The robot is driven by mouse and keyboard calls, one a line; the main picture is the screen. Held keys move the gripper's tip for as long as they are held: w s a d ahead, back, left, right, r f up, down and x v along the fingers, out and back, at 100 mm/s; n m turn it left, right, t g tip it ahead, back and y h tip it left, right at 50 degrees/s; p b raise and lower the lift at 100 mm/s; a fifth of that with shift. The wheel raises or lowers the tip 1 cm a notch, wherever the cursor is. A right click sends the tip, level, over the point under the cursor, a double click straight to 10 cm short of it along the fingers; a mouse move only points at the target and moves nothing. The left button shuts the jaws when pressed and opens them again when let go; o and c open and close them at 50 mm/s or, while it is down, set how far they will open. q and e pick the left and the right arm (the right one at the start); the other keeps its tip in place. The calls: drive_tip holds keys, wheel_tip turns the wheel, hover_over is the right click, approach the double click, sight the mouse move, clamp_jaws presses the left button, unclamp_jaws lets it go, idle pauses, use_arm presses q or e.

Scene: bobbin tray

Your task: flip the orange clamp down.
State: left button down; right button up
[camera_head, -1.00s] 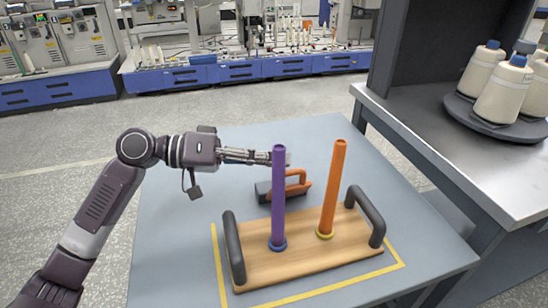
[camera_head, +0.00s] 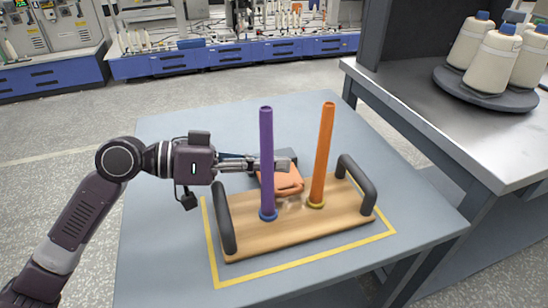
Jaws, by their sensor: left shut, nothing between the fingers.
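The orange clamp (camera_head: 287,183) is on the table just behind the wooden bobbin tray (camera_head: 238,240). Its orange lever lies low, tipped toward the tray, with part of its dark base showing behind. My left gripper (camera_head: 284,164) reaches in from the left, shut and empty. Its fingertips are at or just above the clamp; I cannot tell whether they touch it. The purple bobbin (camera_head: 266,140) hides part of the gripper and the clamp. My right gripper is not in view.
An orange bobbin (camera_head: 323,150) stands upright on the tray, right of the purple one. The tray has dark handles at both ends and sits within yellow tape (camera_head: 300,270). Thread cones (camera_head: 490,55) stand on the right bench.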

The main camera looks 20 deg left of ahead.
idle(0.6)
use_arm(q)
drive_tip(key=v, duration=1.2)
drive_tip(key=shift+f, duration=0.1)
